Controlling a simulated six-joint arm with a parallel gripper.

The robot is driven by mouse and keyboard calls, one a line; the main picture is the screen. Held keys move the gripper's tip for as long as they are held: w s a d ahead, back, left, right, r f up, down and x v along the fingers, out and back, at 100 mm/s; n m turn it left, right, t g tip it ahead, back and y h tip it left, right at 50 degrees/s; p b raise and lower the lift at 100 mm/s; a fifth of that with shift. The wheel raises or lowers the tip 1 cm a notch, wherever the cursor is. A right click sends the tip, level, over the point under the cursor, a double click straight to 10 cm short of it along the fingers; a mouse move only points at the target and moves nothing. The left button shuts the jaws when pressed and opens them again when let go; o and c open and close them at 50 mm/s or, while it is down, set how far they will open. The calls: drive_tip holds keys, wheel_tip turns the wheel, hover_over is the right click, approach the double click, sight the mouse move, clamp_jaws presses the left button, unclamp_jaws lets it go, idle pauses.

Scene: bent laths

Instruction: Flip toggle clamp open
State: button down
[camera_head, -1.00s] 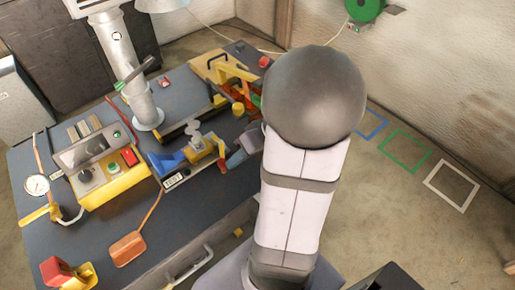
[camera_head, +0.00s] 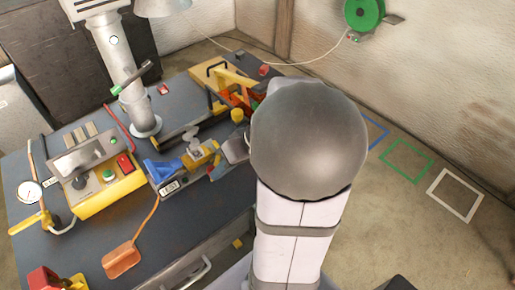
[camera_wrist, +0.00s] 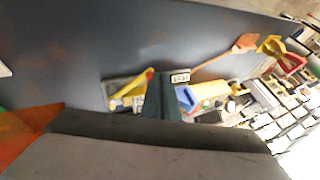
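A group of red, orange and yellow clamp-like parts (camera_head: 230,92) stands at the back right of the bench in the head view. I cannot tell for sure which part is the toggle clamp or its handle. My arm's large grey joint hides the area just to its right. In the wrist view a blurred orange part (camera_wrist: 28,125) lies at the lower left, close to the camera. My gripper (camera_wrist: 162,100) seems to show as a dark wedge in the middle of the wrist view. Its fingertips are not clear, and no grasped thing shows.
The dark bench (camera_head: 82,240) carries a yellow control box (camera_head: 110,190), a gauge (camera_head: 28,191), a blue fixture labelled TEST (camera_head: 165,168) and an orange paddle (camera_head: 121,260). Bare bench shows at front left.

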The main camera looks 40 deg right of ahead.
drive_tip(key=shift+d, duration=0.1)
drive_tip(key=s+d+r, duration=0.1)
drive_tip(key=s+r, duration=0.7)
drive_tip(key=s, duration=0.1)
drive_tip(key=shift+d+r+p, duration=0.2)
drive_tip(key=shift+d+p, duration=0.15)
drive_tip(key=shift+p, duration=0.05)
idle(0.5)
